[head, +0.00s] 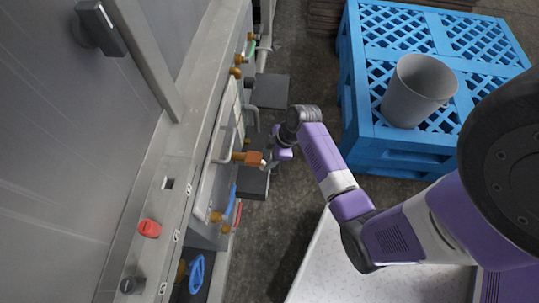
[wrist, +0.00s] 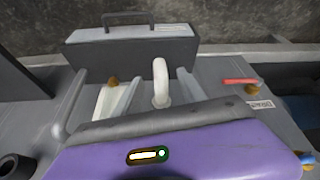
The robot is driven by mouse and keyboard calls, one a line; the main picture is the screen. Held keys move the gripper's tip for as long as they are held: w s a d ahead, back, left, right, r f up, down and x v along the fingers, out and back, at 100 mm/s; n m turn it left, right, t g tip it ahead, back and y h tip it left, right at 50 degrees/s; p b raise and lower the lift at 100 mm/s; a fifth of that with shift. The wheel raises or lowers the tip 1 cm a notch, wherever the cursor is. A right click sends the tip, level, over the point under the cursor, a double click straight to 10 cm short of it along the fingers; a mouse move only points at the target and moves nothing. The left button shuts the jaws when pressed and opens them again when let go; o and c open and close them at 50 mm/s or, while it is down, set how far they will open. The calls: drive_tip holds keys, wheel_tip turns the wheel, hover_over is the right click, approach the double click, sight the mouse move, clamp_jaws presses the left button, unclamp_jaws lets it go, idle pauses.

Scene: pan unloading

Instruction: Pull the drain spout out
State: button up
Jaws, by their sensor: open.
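A pale curved pipe (wrist: 160,78), which looks like the drain spout, stands in the middle of the wrist view. I cannot pick the spout out for sure in the head view. My gripper (head: 270,153) is at the machine front in the head view, close to an orange-brown block (head: 253,158). It is open, its fingers small and dark. I cannot tell whether it touches anything.
Grey ledges (head: 270,91) jut from the machine front. Red (head: 236,215) and blue (head: 231,201) levers sit lower along it, with a red knob (head: 149,228) on top.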

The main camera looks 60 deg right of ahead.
drive_tip(key=b+x, duration=0.2)
drive_tip(key=x, duration=0.4)
drive_tip(key=shift+f, duration=0.1)
clamp_jaws()
idle(0.3)
